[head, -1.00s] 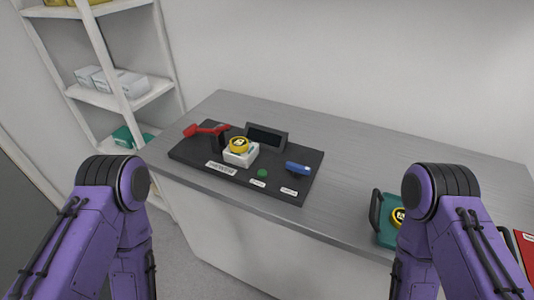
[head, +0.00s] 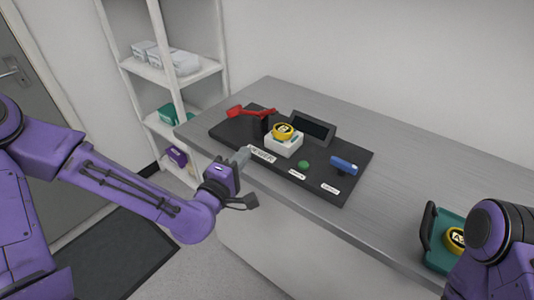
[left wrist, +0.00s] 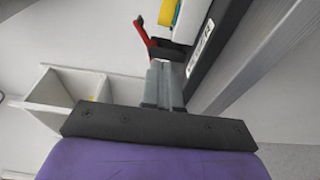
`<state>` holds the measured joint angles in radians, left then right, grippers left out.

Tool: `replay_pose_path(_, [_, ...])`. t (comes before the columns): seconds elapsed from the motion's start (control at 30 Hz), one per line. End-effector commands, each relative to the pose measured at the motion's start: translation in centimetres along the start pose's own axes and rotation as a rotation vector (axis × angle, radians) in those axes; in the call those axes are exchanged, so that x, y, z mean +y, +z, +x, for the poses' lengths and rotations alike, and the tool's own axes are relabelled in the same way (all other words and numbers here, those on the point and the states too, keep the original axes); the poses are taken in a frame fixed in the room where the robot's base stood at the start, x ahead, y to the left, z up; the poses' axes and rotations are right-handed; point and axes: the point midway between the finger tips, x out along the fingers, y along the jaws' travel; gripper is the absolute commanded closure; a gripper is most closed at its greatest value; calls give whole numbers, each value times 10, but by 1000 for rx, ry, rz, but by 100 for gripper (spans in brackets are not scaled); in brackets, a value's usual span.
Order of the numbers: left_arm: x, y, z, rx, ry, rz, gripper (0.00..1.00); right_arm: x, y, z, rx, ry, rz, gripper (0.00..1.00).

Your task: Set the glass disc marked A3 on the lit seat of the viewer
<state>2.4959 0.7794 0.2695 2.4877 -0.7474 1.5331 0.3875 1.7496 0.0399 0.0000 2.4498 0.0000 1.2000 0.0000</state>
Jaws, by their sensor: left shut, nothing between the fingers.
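The viewer is a black base (head: 232,132) on the bench, with a white block seat (head: 284,147) near its middle. A yellow-rimmed disc (head: 283,131) sits on that seat; its marking is too small to read. Another yellow-rimmed disc (head: 453,240) lies in the green tray (head: 432,255) at the right; its label seems to begin with A, partly hidden by my right arm. My left gripper (head: 243,156) is shut and empty, just off the viewer's front left edge. In the left wrist view its grey fingers (left wrist: 163,84) are together. My right gripper is out of view.
A red lever (head: 250,113), a dark display (head: 313,127), a green button (head: 303,164) and a blue part (head: 344,164) are on the base. White shelves (head: 180,77) stand left of the bench. Bare bench (head: 395,195) lies between viewer and tray.

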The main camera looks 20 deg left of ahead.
Motion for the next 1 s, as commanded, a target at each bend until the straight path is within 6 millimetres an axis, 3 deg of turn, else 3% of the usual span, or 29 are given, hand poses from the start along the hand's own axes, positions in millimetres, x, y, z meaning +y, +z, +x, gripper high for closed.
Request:
replay_pose_path(0.03, [-8,0,4,-1,7,-2,100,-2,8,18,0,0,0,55])
replay_pose_path(0.07, [-8,0,6,-2,5,-5,100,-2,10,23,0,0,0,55])
replay_pose_path(0.13, [2,0,20,-2,-3,0,100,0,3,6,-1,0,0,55])
replay_pose_path(0.33, [3,3,59,-4,-4,1,100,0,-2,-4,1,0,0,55])
replay_pose_path(0.5, [1,22,76,-4,-5,0,100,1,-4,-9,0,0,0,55])
replay_pose_path(1.0, [0,28,83,0,-3,-1,100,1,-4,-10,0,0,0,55])
